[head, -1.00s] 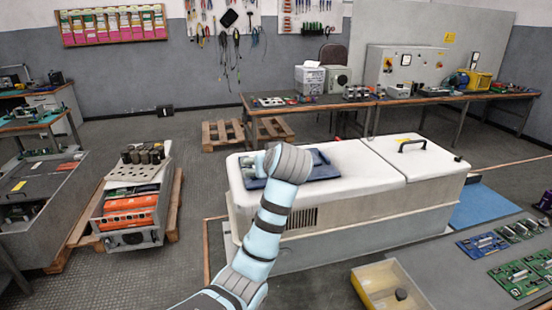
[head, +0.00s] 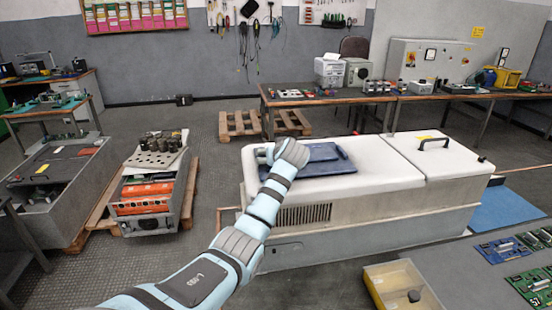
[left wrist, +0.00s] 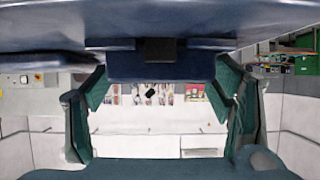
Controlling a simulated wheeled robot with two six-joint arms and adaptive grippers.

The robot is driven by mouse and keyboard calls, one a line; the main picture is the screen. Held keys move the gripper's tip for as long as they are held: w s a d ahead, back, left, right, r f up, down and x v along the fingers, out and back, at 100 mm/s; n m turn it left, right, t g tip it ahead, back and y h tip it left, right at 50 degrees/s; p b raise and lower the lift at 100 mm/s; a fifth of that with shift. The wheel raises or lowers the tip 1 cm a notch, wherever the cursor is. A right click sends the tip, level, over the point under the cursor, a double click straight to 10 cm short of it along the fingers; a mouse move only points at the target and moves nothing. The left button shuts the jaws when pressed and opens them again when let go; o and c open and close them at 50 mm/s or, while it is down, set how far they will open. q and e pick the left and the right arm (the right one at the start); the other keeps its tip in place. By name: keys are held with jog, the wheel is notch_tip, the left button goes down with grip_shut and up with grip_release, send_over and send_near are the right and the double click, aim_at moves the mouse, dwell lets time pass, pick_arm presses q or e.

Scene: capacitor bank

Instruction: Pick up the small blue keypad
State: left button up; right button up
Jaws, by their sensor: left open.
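A flat dark blue panel with raised ends (head: 322,164) lies on the white cabinet top; I can make out no keys on it. It is the likeliest keypad in view. My left arm reaches in from below, and its wrist covers the panel's left part. The left gripper is mostly hidden behind that wrist in the head view. In the left wrist view the left gripper (left wrist: 160,88) is open, its two green fingers wide apart with no object visibly held. A large dark blue surface (left wrist: 250,30) with a dark block spans the top of that view, very close.
The white cabinet (head: 385,165) has a lid with a black handle (head: 434,143) at the right. A yellow bin (head: 385,285) and green circuit boards (head: 530,285) are at lower right. An orange-fronted unit (head: 145,198) stands on a pallet at left. A long workbench (head: 300,98) is behind.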

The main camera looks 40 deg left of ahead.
pick_arm(q)
jog(key=shift+s, duration=0.15)
jog(key=shift+r, duration=0.1)
jog(key=shift+c, duration=1.3)
jog(key=c, duration=1)
pick_arm(e)
jog(key=shift+s, duration=0.4)
pick_arm(q)
jog(key=shift+c, duration=0.2)
